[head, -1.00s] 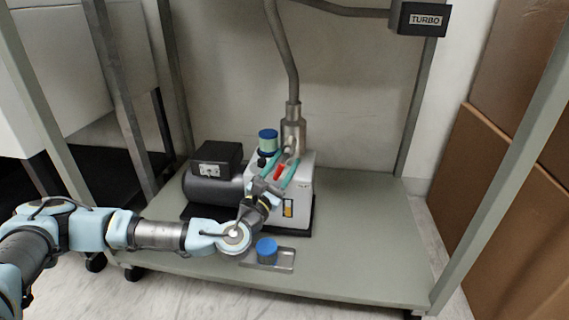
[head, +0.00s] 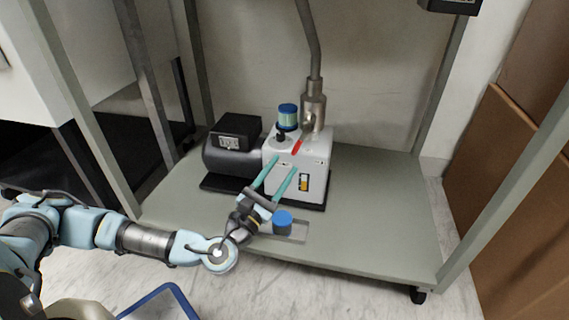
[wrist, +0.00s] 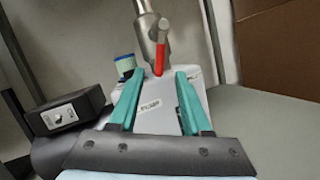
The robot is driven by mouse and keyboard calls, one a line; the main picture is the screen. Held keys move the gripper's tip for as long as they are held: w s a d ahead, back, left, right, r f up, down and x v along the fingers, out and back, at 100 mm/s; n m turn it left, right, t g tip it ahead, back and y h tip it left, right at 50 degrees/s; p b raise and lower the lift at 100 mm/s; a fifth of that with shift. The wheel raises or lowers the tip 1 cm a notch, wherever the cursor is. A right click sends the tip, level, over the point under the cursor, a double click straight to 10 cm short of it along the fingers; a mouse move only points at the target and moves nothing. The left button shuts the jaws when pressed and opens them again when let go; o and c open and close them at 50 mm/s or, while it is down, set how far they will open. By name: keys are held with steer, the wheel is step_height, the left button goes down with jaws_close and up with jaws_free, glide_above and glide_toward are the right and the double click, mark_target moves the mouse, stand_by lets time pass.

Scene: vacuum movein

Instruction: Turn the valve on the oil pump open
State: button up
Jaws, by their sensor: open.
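The oil pump (head: 310,178) stands on the lower shelf, a white box with a dark motor on its left. The valve's red handle (head: 297,146) sits on top of the pump by the base of the metal pipe; it also shows in the wrist view (wrist: 160,58), where it points down the pipe toward me. My gripper (head: 284,164) is open and empty in front of the pump, its teal fingers aimed at it. In the wrist view the fingers (wrist: 157,76) lie below and to either side of the red handle, apart from it.
A blue-capped container (head: 282,222) stands on a small clear tray (head: 300,231) at the shelf's front, close to my gripper. A blue-topped jar (head: 288,116) is on the pump left of the pipe (head: 313,95). Frame posts flank the shelf (head: 385,215); its right side is clear.

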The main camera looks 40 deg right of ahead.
mark_target(300, 141)
steer(key=shift+c, duration=0.2)
